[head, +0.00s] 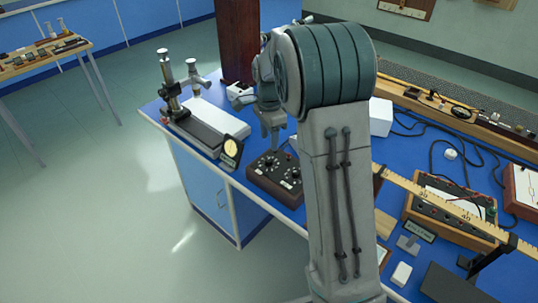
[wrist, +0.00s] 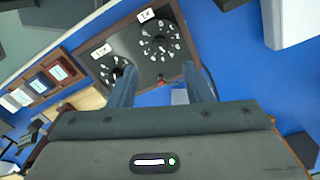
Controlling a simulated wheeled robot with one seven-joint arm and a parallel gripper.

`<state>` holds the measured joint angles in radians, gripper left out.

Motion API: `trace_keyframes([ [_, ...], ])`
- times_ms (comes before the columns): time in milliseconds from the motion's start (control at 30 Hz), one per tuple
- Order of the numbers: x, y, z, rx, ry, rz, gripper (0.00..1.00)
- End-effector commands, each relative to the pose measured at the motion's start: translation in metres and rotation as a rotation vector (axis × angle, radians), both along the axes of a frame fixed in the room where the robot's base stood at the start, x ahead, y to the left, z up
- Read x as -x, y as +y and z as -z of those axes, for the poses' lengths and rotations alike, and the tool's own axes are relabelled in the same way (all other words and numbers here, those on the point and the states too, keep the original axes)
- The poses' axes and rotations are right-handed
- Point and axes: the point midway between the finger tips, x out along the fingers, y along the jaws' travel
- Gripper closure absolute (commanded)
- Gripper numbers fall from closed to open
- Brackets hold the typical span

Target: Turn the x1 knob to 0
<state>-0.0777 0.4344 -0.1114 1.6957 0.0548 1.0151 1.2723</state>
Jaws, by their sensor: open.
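The dark knob box (head: 262,184) stands on the blue bench in the head view, just below my gripper (head: 275,146). In the wrist view the box (wrist: 140,84) lies beneath the fingers, its top showing two round dials with white marks. The upper dial (wrist: 159,46) is in the clear; the left dial (wrist: 118,72) is partly hidden by the left finger.
A round-faced meter (head: 231,150) stands left of the box, near the bench edge. A white block (head: 381,117), cables and a long yellow ruler (head: 450,206) lie to the right.

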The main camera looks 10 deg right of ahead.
Motion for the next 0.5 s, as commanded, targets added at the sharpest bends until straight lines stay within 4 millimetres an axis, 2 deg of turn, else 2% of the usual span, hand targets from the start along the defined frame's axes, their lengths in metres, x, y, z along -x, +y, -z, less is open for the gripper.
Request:
trace_keyframes([
  [100,0.001,0.000,0.027,-0.001,0.005,-0.001,0.55],
  [233,0.001,0.000,0.051,0.000,0.004,0.000,0.55],
  [400,0.000,0.000,0.072,0.000,0.002,0.000,0.55],
  [500,0.000,0.000,0.078,0.000,0.001,-0.001,0.55],
])
